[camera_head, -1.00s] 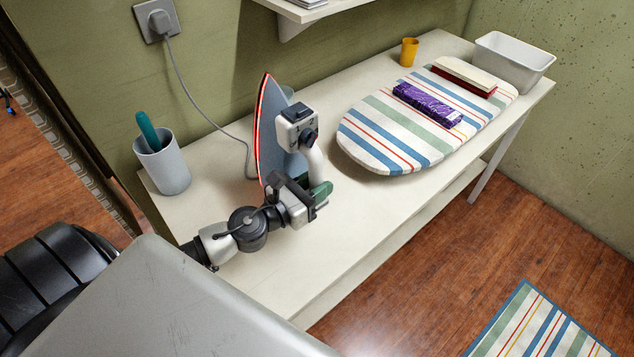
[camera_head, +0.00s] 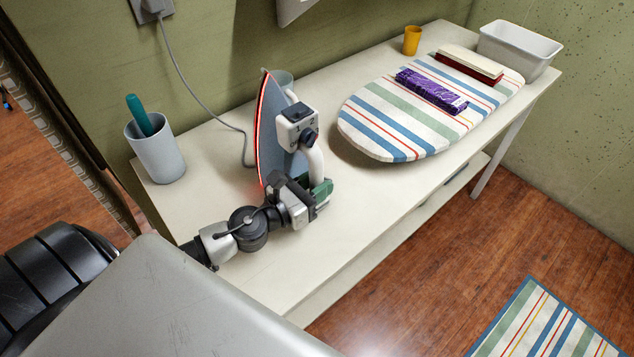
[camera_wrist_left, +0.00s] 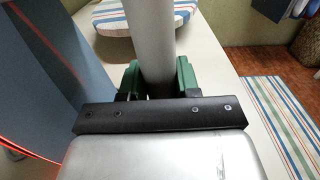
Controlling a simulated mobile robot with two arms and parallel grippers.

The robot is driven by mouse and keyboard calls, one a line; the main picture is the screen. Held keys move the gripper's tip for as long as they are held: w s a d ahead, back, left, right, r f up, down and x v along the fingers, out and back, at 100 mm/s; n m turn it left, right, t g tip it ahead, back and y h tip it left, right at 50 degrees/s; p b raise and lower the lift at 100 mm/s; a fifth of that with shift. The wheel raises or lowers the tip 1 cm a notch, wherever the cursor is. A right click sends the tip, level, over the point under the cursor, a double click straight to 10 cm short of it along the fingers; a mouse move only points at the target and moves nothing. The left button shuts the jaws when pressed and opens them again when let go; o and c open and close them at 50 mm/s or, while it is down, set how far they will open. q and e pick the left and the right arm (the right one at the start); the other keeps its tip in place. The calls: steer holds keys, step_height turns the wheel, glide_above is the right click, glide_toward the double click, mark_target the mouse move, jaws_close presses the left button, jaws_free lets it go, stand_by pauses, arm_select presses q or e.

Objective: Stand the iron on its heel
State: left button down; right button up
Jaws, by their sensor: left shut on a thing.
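The iron (camera_head: 276,135) is upright in the head view, nose up, with its flat soleplate facing left and a red glowing edge. My left gripper (camera_head: 318,190) is shut on its white handle, low on the right side. In the left wrist view the pale handle (camera_wrist_left: 152,45) runs between the green fingers of the left gripper (camera_wrist_left: 157,78), and the grey-blue soleplate (camera_wrist_left: 40,75) is at left. A red glow shows on the table by the lower end. Whether the heel touches the table is hidden. My right gripper is not in view.
A grey cup (camera_head: 157,155) stands at left. A yellow cup (camera_head: 411,41) and white bin (camera_head: 520,50) are far right. A cord (camera_head: 190,80) hangs behind.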

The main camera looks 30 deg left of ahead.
arm_select(q)
steer(key=shift+f+b, duration=0.15)
steer(key=shift+b, duration=0.15)
stand_by(0.4)
steer(key=c, duration=0.7)
jaws_free()
steer(key=shift+c, duration=0.2)
steer(key=shift+s+f, duration=0.1)
steer(key=shift+f, duration=0.25)
steer(key=b+v, duration=0.5)
steer(key=v, duration=0.4)
steer(key=shift+b+v, duration=0.5)
steer(key=shift+v, duration=0.35)
steer(key=shift+r, duration=0.25)
